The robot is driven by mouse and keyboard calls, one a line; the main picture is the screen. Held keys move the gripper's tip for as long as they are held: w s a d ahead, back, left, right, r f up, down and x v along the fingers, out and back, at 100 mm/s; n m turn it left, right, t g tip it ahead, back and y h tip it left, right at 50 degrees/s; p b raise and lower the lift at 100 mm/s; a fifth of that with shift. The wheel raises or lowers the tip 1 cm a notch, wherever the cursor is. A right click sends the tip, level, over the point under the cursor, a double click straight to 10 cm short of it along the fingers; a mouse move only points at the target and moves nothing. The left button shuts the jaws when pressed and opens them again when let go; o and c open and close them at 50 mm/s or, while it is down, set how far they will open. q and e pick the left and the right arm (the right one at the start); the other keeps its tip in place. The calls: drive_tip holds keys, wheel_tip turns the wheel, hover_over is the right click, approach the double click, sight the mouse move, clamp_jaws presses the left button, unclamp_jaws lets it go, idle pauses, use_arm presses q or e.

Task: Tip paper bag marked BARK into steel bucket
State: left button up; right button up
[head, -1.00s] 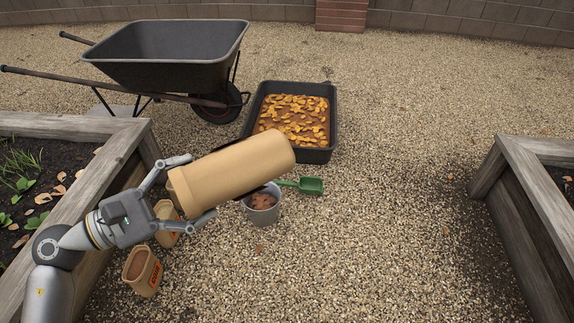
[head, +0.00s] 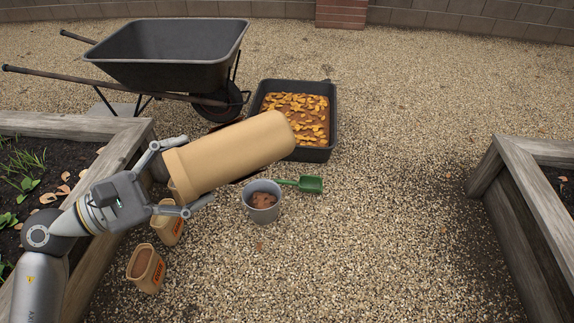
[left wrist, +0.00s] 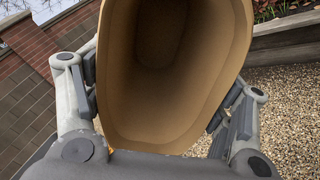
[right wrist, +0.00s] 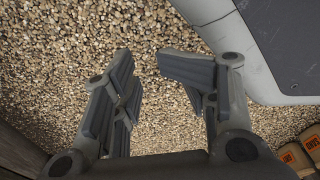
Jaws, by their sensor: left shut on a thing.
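My left gripper (head: 178,175) is shut on a large tan paper bag (head: 235,155). The bag lies tilted nearly on its side, its closed end up and to the right, above and left of the bucket in the picture. In the left wrist view the bag's open mouth (left wrist: 175,75) faces the camera; the inside looks empty. No marking shows on it. The steel bucket (head: 262,214) stands upright on the gravel with brown pieces (head: 262,201) inside. My right gripper (right wrist: 152,75) is open and empty over gravel, seen only in the right wrist view.
Two smaller tan bags with orange labels, one nearer (head: 146,270) and one behind (head: 167,225), stand below the left arm. A green scoop (head: 311,184) lies beside the bucket. A black tray (head: 320,154) of orange leaves and a wheelbarrow (head: 170,70) stand behind. Wooden beds flank the gravel.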

use_arm(q)
wheel_tip(320, 180, up, 4)
drive_tip(key=shift+r+p, duration=0.15)
drive_tip(key=shift+p, duration=0.95)
wheel_tip(320, 180, up, 4)
drive_tip(key=shift+f+p, duration=0.1)
drive_tip(key=shift+p, duration=1.05)
drive_tip(key=shift+r+p, duration=0.3)
drive_tip(key=shift+r, duration=0.35)
use_arm(e)
drive_tip(key=s+d, duration=0.1)
drive_tip(key=s, duration=0.9)
drive_tip(key=shift+d+f+g, duration=0.25)
drive_tip(key=shift+f+g, duration=0.15)
drive_tip(key=shift+s, duration=0.15)
